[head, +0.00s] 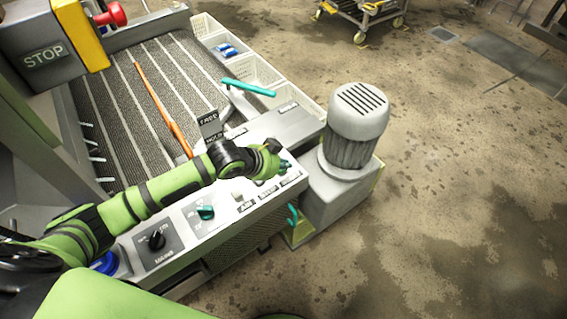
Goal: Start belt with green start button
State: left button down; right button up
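My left arm reaches in from the left across a grey control panel (222,227). My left gripper (279,160) is at the panel's far right end, low over or touching it; I cannot tell which. Its fingers are small and partly hidden by the hand, so their opening is unclear. A small green-teal part (285,167) shows right at the fingertips; it may be the green start button, but the gripper covers much of that spot. A pale button (238,196) and a teal knob (205,212) sit further left on the panel. My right gripper is not in view.
A ribbed belt bed (125,85) with an orange rod (160,105) lies behind the panel. A grey motor (357,125) stands just right of the gripper. The floor at right is open.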

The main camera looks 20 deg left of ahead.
pick_arm(q)
jog(key=w+a+r+m, duration=0.1)
jog(key=w+a+r, duration=0.1)
jog(key=w+r, duration=0.1)
jog(key=shift+w+a+r+m, duration=0.15)
jog(key=shift+w+r+m, duration=0.25)
jog(key=shift+r, duration=0.5)
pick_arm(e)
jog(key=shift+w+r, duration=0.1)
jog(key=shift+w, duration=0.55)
pick_arm(q)
jog(key=shift+f, duration=0.1)
notch_tip(320, 180, down, 7)
jog(key=b, duration=0.7)
jog(key=shift+f+b, duration=0.6)
jog(key=shift+f, duration=0.2)
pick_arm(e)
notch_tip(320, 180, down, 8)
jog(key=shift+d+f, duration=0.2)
pick_arm(q)
jog(key=shift+f, duration=0.15)
jog(key=shift+f, duration=0.3)
